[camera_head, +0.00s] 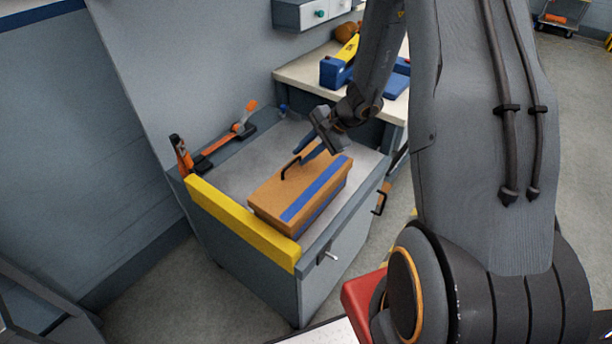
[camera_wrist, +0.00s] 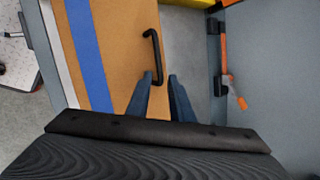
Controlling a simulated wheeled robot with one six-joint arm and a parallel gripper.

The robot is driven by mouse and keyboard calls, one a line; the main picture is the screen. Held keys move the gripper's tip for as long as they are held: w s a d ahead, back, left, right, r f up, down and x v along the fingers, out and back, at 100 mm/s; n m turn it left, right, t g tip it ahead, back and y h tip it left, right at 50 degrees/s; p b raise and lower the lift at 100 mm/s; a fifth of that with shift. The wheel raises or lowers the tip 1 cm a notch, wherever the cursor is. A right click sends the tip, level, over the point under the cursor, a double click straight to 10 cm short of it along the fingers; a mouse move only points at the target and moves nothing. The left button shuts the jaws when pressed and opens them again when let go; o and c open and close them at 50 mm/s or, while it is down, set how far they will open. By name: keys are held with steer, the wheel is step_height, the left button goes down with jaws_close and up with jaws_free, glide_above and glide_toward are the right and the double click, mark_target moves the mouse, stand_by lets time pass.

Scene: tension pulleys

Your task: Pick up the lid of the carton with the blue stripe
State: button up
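The brown carton (camera_head: 268,222) with a blue stripe stands on the grey cabinet top. Its brown lid (camera_head: 308,183) is on it, the stripe running along one side, and it fills the left of the wrist view (camera_wrist: 125,45). A black handle (camera_head: 290,168) stands up from the lid near the edge away from the stripe; it also shows in the wrist view (camera_wrist: 155,55). My gripper (camera_head: 304,157) is open and empty over the lid's far end. In the wrist view its two blue fingers (camera_wrist: 160,77) point toward the handle, whose near end lies around their tips; contact cannot be told.
A yellow rail (camera_head: 240,225) edges the cabinet top. An orange-and-black tool (camera_head: 235,132) is along the back edge, and appears right of the fingers in the wrist view (camera_wrist: 224,55). A bench behind holds a blue object (camera_head: 336,72). Cabinet top left of the carton is clear.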

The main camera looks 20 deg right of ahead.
steer(key=shift+w+a+f, duration=0.2)
steer(key=shift+a+f, duration=0.05)
steer(key=shift+f, duration=0.15)
jaws_close()
